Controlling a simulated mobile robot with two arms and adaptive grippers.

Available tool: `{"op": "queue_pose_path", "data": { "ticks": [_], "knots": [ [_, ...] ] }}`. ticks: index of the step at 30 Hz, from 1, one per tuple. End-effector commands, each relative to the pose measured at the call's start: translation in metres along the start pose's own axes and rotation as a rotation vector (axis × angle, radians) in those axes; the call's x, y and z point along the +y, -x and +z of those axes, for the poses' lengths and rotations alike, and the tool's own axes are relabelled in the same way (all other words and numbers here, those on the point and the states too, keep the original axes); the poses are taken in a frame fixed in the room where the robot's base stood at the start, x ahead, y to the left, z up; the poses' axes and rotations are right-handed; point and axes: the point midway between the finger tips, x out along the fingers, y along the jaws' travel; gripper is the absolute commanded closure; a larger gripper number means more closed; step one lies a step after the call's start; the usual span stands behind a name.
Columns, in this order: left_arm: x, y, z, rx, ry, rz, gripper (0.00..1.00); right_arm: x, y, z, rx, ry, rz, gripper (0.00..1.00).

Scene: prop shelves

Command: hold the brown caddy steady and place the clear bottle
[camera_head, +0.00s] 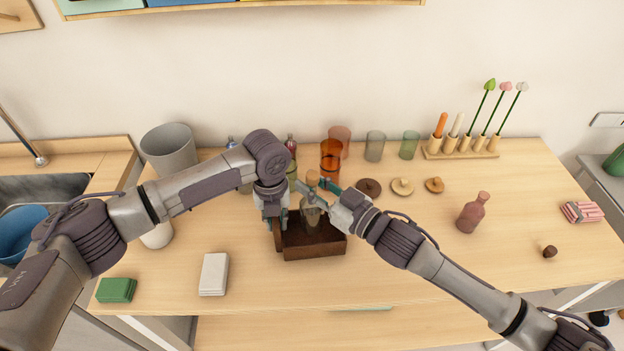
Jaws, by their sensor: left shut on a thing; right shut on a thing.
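The brown caddy (318,252) stands on the wooden table near the middle of the head view. My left gripper (276,220) points down at the caddy's left side and is shut on it. The clear bottle (311,216), with a cork-coloured top, is upright at the caddy's opening. My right gripper (322,193) comes in from the right and is shut on the bottle near its neck. The bottle's base is low in the caddy area; I cannot tell whether it touches the caddy floor. The arms hide part of the caddy's back.
Orange (331,151) and tinted glasses stand behind the caddy. Round lids (402,187) lie to the right, with a pinkish bottle (471,213) beyond. A white box (214,274) and a green box (116,290) lie front left. The front right table is mostly clear.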

Motion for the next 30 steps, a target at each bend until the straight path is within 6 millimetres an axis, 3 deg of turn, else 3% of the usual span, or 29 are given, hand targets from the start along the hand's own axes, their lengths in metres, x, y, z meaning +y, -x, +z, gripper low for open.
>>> {"op": "queue_pose_path", "data": {
  "ticks": [18, 29, 30],
  "knots": [
    [0.000, 0.000, 0.000, 0.001, 0.000, 0.001, 1.00, 0.000, 0.000, 0.036, 0.001, 0.001, 0.000, 1.00],
    [0.000, -0.001, 0.000, 0.001, 0.000, 0.001, 1.00, 0.000, 0.000, 0.040, 0.002, 0.001, -0.001, 1.00],
    [0.000, -0.001, 0.000, 0.001, 0.000, 0.001, 1.00, 0.000, 0.000, 0.040, 0.002, 0.001, -0.001, 0.70]
  ]
}}
